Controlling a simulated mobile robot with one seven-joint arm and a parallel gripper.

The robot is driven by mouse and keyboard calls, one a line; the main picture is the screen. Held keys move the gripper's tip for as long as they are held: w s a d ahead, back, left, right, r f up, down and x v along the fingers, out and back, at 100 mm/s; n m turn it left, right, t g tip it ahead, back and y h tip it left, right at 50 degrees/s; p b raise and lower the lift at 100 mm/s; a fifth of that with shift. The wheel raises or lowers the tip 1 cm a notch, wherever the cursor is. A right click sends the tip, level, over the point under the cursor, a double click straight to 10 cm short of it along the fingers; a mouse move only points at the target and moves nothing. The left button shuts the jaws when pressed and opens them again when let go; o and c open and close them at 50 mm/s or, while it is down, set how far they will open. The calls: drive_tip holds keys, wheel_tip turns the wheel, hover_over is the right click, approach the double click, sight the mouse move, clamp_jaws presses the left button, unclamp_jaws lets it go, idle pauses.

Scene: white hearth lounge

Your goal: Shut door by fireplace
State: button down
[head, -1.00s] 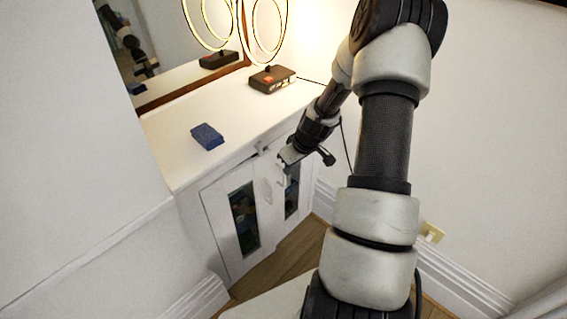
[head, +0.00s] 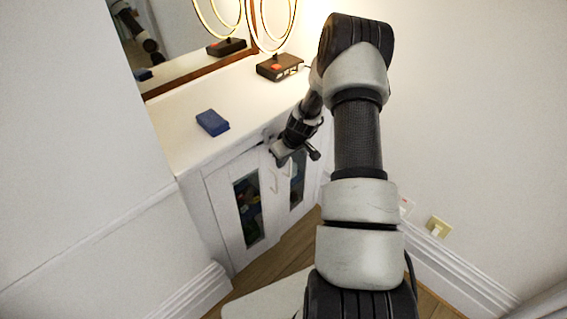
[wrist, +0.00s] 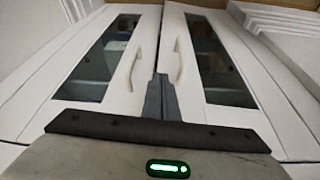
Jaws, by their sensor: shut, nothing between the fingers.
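A white cabinet stands under the counter by the wall, with two glass-panelled doors. The left door (head: 226,205) and the right door (head: 308,187) appear nearly level with each other; I cannot tell whether both are fully shut. In the wrist view, the left door (wrist: 45,88) and right door (wrist: 262,105) meet at a narrow dark seam, with a white curved handle on each side. My gripper (head: 277,154) is at the upper part of the doors. In the wrist view my gripper (wrist: 160,84) is shut and empty, its tips at the seam between the handles. Contact is unclear.
A blue box (head: 212,122) lies on the white countertop (head: 190,148). A lit ring lamp on a dark base (head: 279,67) stands farther back before a framed mirror (head: 180,45). A wall with a skirting board and socket (head: 438,227) is on the right.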

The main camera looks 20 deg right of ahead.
drive_tip(key=w+n+b, duration=0.1)
drive_tip(key=w, duration=0.1)
drive_tip(key=w+a+n+y+b, duration=0.1)
drive_tip(key=n+b, duration=0.1)
drive_tip(key=shift+w+r, duration=0.1)
drive_tip(key=shift+w, duration=0.25)
